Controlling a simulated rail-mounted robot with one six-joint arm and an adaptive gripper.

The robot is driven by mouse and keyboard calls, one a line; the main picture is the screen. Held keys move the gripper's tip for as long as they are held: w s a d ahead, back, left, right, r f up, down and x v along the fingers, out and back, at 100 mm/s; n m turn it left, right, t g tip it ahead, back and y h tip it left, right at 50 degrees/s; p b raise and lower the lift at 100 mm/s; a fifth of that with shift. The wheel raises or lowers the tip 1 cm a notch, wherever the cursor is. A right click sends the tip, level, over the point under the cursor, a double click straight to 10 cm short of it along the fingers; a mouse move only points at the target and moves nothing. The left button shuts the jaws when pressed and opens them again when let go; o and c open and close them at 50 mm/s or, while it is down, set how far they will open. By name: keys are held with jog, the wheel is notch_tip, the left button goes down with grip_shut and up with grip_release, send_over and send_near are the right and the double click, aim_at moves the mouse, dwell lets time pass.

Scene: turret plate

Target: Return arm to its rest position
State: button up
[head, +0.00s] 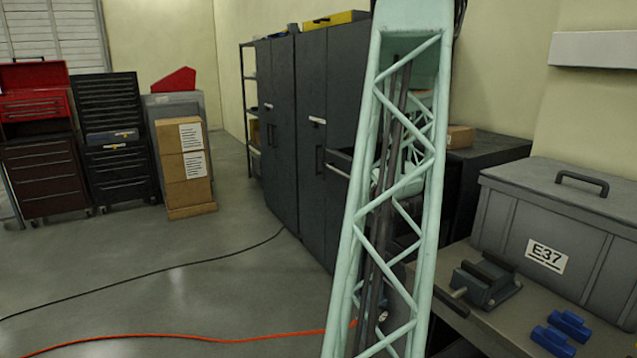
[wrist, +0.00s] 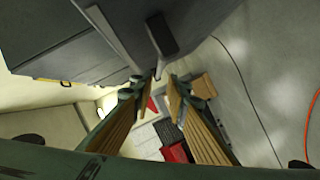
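My gripper (wrist: 164,77) shows in the wrist view. Its two fingers with ribbed tan pads stand apart, and nothing is held between them. The floor and distant tool chests show through the gap. A grey cabinet (wrist: 72,55) fills the upper left of that view, with a dark handle just beyond the fingertips; I cannot tell the distance. In the head view my pale green lattice arm (head: 400,190) rises through the middle right. My gripper is not visible in the head view.
Dark tall cabinets (head: 283,120) stand behind the arm. At right, a bench holds a grey case (head: 560,225) marked E37, a vise (head: 485,283) and blue blocks (head: 568,325). Tool chests (head: 115,140) and cardboard boxes (head: 185,165) stand left. Cables cross the otherwise open floor.

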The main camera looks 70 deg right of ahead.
dwell(0.4)
